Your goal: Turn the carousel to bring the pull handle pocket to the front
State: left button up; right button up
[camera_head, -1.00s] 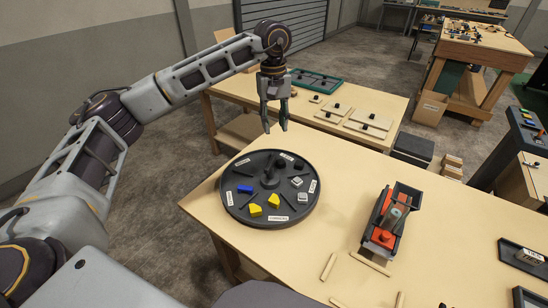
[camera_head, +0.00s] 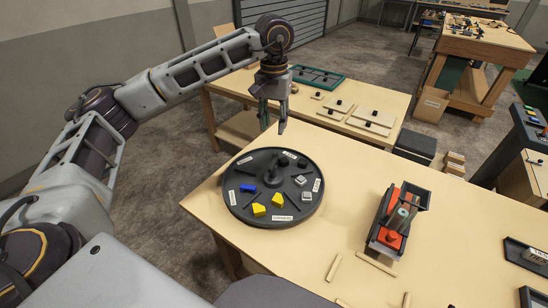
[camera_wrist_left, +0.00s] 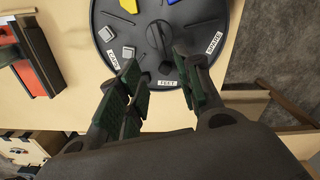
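The carousel (camera_head: 232,208) is a round black tray on the near table, with a raised central knob (camera_head: 272,176), thin dividers and white labels around its rim. Its pockets hold a blue piece (camera_head: 248,188), two yellow pieces (camera_head: 259,210), grey pieces (camera_head: 301,181) and dark pieces. In the left wrist view, labels near the gripper read CAPS, FEET (camera_wrist_left: 168,83) and SPARE; I cannot tell which pocket holds the pull handle. My left gripper (camera_head: 273,126) is open and empty above the carousel's back edge, its fingers pointing down. It also shows in the left wrist view (camera_wrist_left: 158,62). My right gripper is out of view.
A red and black assembly (camera_head: 395,228) stands right of the carousel. Thin wooden strips (camera_head: 333,267) lie at the front, and dark trays (camera_head: 525,255) at the right. A back table holds a green frame (camera_head: 318,77) and several wooden plates. The tabletop between carousel and assembly is clear.

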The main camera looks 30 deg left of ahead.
aim_at(274, 160)
pick_arm(q)
jog(key=shift+f, duration=0.15)
jog(key=shift+f+p, duration=0.4)
jog(key=shift+f, duration=6.35)
grip_shut()
